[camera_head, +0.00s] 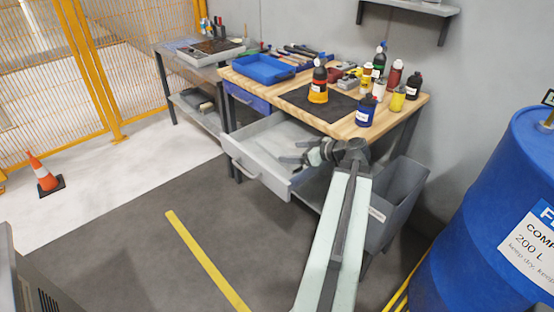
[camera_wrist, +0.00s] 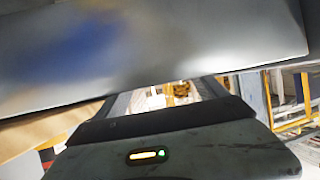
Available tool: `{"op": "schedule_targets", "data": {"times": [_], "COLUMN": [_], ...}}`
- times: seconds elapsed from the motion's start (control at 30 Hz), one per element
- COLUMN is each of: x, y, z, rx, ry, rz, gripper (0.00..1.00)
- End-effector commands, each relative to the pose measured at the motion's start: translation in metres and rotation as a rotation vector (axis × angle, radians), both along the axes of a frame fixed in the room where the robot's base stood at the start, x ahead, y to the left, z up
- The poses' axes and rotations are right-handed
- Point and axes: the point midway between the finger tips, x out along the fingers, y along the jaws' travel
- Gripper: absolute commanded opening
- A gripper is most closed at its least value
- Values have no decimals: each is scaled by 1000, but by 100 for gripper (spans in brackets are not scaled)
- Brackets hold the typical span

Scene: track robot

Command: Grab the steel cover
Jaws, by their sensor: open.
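My gripper (camera_head: 290,152) is open and reaches into the open drawer (camera_head: 262,177) of the workbench from its right side. Its fingers are low over the pale drawer interior and I see nothing between them. A pale grey flat shape (camera_head: 283,138) lies inside the drawer behind the fingers; I cannot tell for sure whether it is the steel cover. In the wrist view, a smooth grey surface (camera_wrist: 150,50) with a blurred blue patch fills the top, very close to the camera. What it belongs to is unclear. My gripper also shows there (camera_wrist: 170,97).
The wooden bench top (camera_head: 345,128) holds a blue tray (camera_head: 263,69), a dark mat and several bottles. A grey bin (camera_head: 398,190) stands below right. A blue drum (camera_head: 500,215) is at the right. An orange cone (camera_head: 44,174) stands left. Floor before the drawer is clear.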

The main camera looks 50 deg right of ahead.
Motion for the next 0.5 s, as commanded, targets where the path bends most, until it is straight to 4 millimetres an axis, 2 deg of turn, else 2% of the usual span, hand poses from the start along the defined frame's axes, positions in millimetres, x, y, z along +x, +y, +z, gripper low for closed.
{"op": "schedule_targets", "data": {"times": [0.2,0.37,0.5], "x": [18,22,41], "y": [-2,-4,-6], "z": [-12,-15,-28], "rx": [0,0,2], "ry": [2,2,2], "rz": [-7,-10,-10], "gripper": [82,82,82]}}
